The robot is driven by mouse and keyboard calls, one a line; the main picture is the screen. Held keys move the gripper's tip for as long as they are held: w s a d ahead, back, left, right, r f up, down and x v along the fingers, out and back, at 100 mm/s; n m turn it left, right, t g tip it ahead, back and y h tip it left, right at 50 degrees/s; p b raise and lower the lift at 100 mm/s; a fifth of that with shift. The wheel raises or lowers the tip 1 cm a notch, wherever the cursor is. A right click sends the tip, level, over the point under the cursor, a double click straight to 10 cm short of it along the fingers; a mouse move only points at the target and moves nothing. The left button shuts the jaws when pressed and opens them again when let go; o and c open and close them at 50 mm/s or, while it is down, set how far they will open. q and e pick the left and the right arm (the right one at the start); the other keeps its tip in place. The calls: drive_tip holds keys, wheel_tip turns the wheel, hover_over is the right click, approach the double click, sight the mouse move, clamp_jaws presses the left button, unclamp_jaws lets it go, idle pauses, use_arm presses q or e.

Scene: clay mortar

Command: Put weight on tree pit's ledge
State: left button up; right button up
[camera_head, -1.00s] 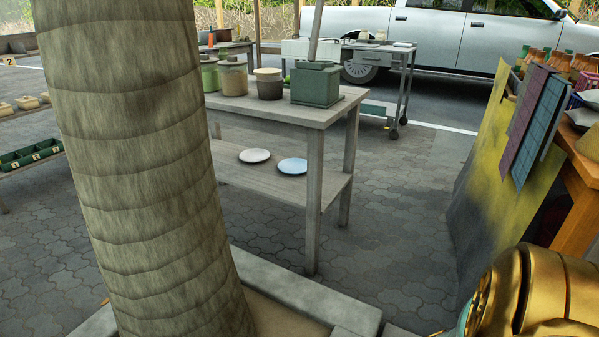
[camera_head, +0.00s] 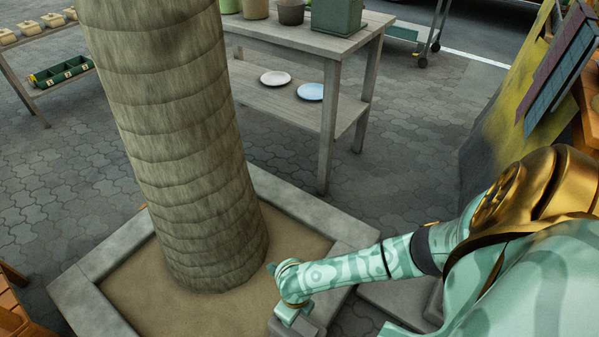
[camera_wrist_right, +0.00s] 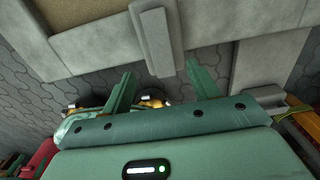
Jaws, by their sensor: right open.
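The tree pit's ledge (camera_head: 300,205) is a pale concrete frame around sandy soil and a thick ringed trunk (camera_head: 185,150). My right gripper (camera_head: 293,312) is low over the ledge's near right corner in the head view. In the right wrist view my right gripper (camera_wrist_right: 158,88) is open, with two green fingers apart and nothing between them. A long grey block (camera_wrist_right: 157,40), which looks like the weight, lies just beyond the fingertips. It overlaps the ledge's edge in that view; I cannot tell how firmly it rests there. My left gripper is not in view.
A wooden table (camera_head: 300,35) with pots stands behind the pit, with two plates on its lower shelf. A yellow-stained cloth (camera_head: 505,95) hangs at the right. A shelf with a green tray (camera_head: 62,72) is at the left. Paving between them is clear.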

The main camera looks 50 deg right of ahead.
drive_tip(key=shift+r, duration=0.15)
drive_tip(key=s+a+f+m, duration=0.1)
drive_tip(key=s+f+m, duration=0.1)
drive_tip(key=s+m, duration=0.65)
drive_tip(key=s+a+f+m, duration=0.1)
drive_tip(key=s+f+m, duration=0.2)
drive_tip(key=s+m, duration=0.5)
drive_tip(key=s+d+m+h, duration=0.1)
drive_tip(key=s+d+m, duration=0.1)
drive_tip(key=s+m, duration=0.4)
drive_tip(key=s+d+r+m+h, duration=0.1)
drive_tip(key=s+d+m, duration=0.2)
drive_tip(key=s+m, duration=0.4)
drive_tip(key=shift+s+r+g, duration=0.15)
drive_tip(key=shift+s+g, duration=0.15)
drive_tip(key=shift+s, duration=0.4)
